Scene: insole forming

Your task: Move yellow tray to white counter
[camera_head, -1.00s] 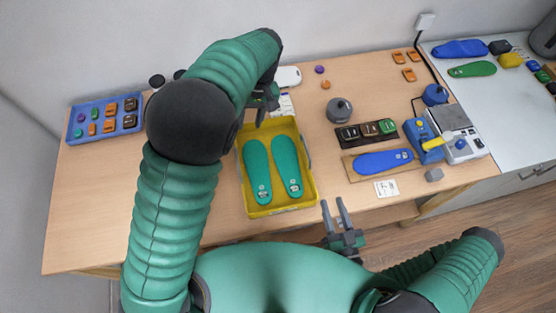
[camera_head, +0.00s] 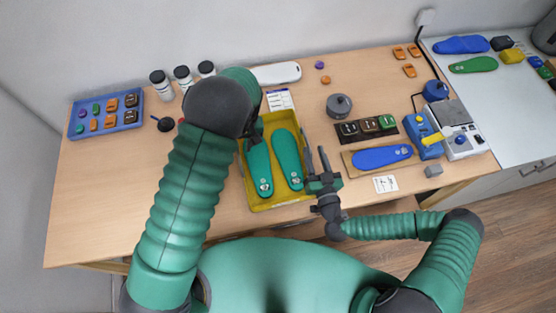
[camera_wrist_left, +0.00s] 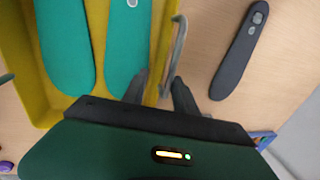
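The yellow tray (camera_head: 282,203) stands on the wooden table with two green insoles in it; it also shows in the left wrist view (camera_wrist_left: 40,102). The white counter (camera_head: 514,110) is at the far right. My left gripper (camera_head: 254,132) is at the tray's left side, largely hidden by its arm in the head view. In the left wrist view its fingers (camera_wrist_left: 162,90) are apart, with the tray's thin grey handle (camera_wrist_left: 177,50) between or just beyond them. My right gripper (camera_head: 316,160) is open beside the tray's right side, its fingers pointing away from me.
A blue tray (camera_head: 107,128) with small blocks is at the table's left. A blue insole on a board (camera_head: 381,158), a dark block holder (camera_head: 367,127) and a blue-white device (camera_head: 457,130) are on the right. The counter holds insoles and small parts along its far side.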

